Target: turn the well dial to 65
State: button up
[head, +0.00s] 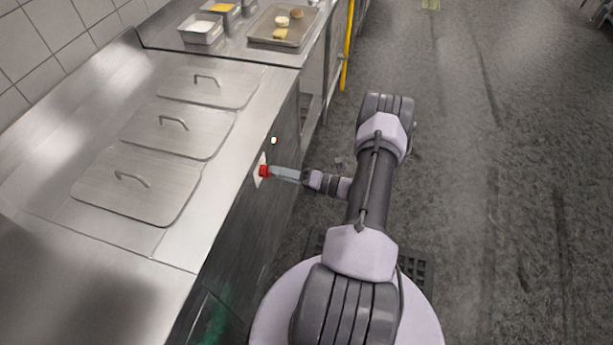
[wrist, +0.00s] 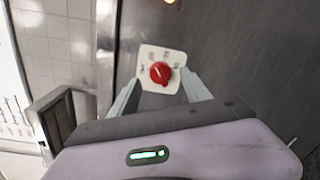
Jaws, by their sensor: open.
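The well dial (wrist: 160,72) is a red round knob on a white plate (wrist: 147,57) with small dark markings too small to read. In the head view the dial (head: 264,171) shows on the steel front panel below the lidded wells. My gripper (wrist: 158,90) is open, with one finger on each side of the dial in the wrist view. In the head view my gripper (head: 278,173) points at the dial from the right, its tips close to it. I cannot tell whether the fingers touch it. A pale line shows on the knob; its exact setting cannot be read.
Several lidded wells (head: 178,130) with handles sit in the steel counter above the dial. A small lit lamp (head: 274,140) is on the panel near the dial. A tray of food (head: 282,26) and containers (head: 201,29) stand farther back. The floor to the right is clear.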

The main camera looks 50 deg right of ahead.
jog(key=f+p+v, duration=0.1)
jog(key=p+v, duration=0.1)
jog(key=v, duration=1.2)
jog(key=shift+s+r, duration=0.25)
jog(key=shift+r, duration=0.2)
